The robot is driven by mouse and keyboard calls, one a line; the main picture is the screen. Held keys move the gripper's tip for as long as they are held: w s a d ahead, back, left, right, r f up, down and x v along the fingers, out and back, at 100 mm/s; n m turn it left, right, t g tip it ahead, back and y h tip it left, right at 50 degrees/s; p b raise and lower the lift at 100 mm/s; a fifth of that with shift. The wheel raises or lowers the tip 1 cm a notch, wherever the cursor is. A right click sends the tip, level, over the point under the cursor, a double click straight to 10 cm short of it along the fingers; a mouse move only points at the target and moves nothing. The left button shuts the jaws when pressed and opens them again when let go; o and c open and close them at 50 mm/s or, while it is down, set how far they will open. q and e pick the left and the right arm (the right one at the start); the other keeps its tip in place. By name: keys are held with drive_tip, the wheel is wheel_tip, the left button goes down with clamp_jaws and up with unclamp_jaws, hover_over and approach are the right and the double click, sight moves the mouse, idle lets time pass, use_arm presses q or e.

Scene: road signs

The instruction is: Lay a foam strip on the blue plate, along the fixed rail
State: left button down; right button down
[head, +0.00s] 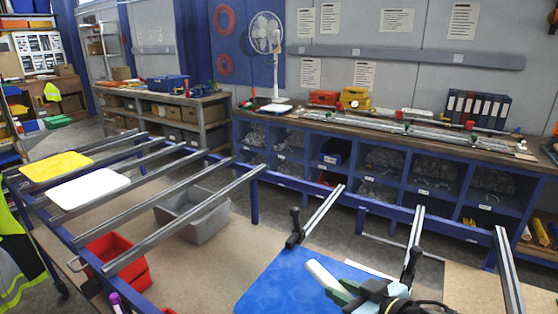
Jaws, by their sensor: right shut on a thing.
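The blue plate (272,286) lies flat at the bottom centre, with black clamps on rails near its upper left corner and right side. My right gripper (343,291) is over the plate's right part, its dark green fingers shut on a white strip (321,274), which looks like the foam strip. The strip points up and left over the plate. I cannot tell whether it touches the plate. A grey rail (320,215) runs away from the plate's far edge. Part of the plate is hidden behind my gripper. My left gripper is not in view.
A white flat piece (369,268) lies just beyond my right gripper. Black clamps stand at the rail ends (294,229) and (411,262). A red bin (118,262) and a grey bin (195,212) stand at left. A yellow plate (56,166) and a white plate (88,188) rest on rails.

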drive_tip(key=d+f+m+h+b, duration=0.1)
drive_tip(key=d+m+h, duration=0.1)
drive_tip(key=s+d+f+m+t+h+b, duration=0.1)
drive_tip(key=d+m+h+b, duration=0.1)
drive_tip(key=s+d+f+m+t+h+b, duration=0.1)
drive_tip(key=d+m+h, duration=0.1)
drive_tip(key=shift+s+d+f, duration=0.15)
drive_tip(key=shift+s+d, duration=0.05)
drive_tip(key=shift+d, duration=0.2)
drive_tip(key=shift+s+d+f+m+h+b, duration=0.1)
drive_tip(key=shift+s+d+m+h+b, duration=0.2)
drive_tip(key=shift+d+h, duration=0.3)
drive_tip(key=shift+w, duration=0.1)
